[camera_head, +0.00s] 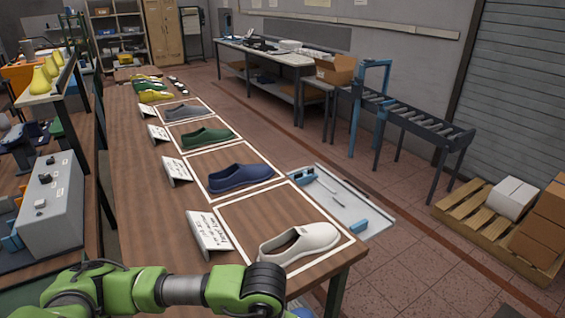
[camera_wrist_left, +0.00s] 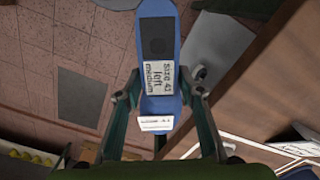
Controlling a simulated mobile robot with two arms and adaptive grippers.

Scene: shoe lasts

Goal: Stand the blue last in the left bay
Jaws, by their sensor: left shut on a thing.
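The blue last (camera_wrist_left: 158,62) shows its flat underside in the left wrist view, with a dark patch and a white label reading "Size 43 left medium". A second small white label sits near its lower end. My left gripper (camera_wrist_left: 158,98) is shut on it, one finger on each side. The held last hangs over the tiled floor beside a wooden table edge. In the head view my left arm crosses the bottom left; its gripper is out of frame. I cannot tell which place is the left bay. My right gripper is not in view.
The wooden table (camera_head: 140,190) has white-outlined areas holding a white shoe (camera_head: 300,243), blue shoe (camera_head: 240,178), green shoe (camera_head: 207,137) and grey shoe (camera_head: 183,112), with cards beside them. A white tray (camera_head: 372,222) stands beyond the right edge. A grey machine (camera_head: 52,212) is left.

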